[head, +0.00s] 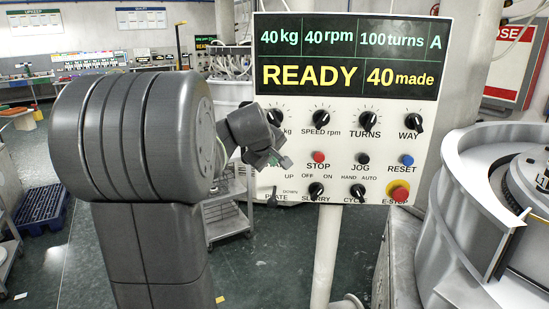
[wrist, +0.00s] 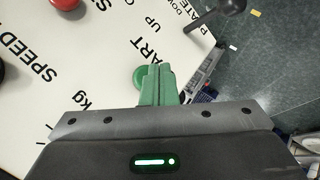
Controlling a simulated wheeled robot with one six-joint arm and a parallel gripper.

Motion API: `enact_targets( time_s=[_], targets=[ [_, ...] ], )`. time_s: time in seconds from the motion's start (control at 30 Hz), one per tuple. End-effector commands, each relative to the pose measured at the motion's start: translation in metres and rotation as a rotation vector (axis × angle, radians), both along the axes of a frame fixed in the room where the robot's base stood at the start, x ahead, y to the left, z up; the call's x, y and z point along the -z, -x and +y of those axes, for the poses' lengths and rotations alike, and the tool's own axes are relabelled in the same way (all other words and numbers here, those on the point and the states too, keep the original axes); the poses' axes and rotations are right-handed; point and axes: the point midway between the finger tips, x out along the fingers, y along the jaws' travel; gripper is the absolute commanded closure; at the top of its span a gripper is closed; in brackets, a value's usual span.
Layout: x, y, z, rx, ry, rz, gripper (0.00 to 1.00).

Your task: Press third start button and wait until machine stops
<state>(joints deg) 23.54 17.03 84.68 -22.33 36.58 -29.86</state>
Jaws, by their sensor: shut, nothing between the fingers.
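The white control panel (head: 340,140) stands in front of me. Its display (head: 350,55) reads 40 kg, 40 rpm, 100 turns, A, READY and 40 made. My gripper (head: 284,161) is at the panel's left side and hides the start button in the head view. In the wrist view the green start button (wrist: 139,77) shows partly, beside the lettering ending in "ART". The shut green fingers of my gripper (wrist: 158,68) overlap its right part. I cannot tell whether they touch it.
A red STOP button (head: 319,157), a black JOG button (head: 363,158), a blue RESET button (head: 407,160) and a red E-STOP (head: 398,191) sit to the right. Knobs line the rows above and below. A round machine (head: 490,170) stands at right. Floor shows at left.

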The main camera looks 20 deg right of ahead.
Motion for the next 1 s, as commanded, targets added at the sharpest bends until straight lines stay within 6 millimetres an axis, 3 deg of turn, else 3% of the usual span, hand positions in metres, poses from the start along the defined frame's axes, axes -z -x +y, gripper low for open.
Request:
enact_targets(
  time_s=[1.0],
  targets=[
    [-0.001,-0.01,-0.006,0.0,0.0,0.0,1.0]
  ],
)
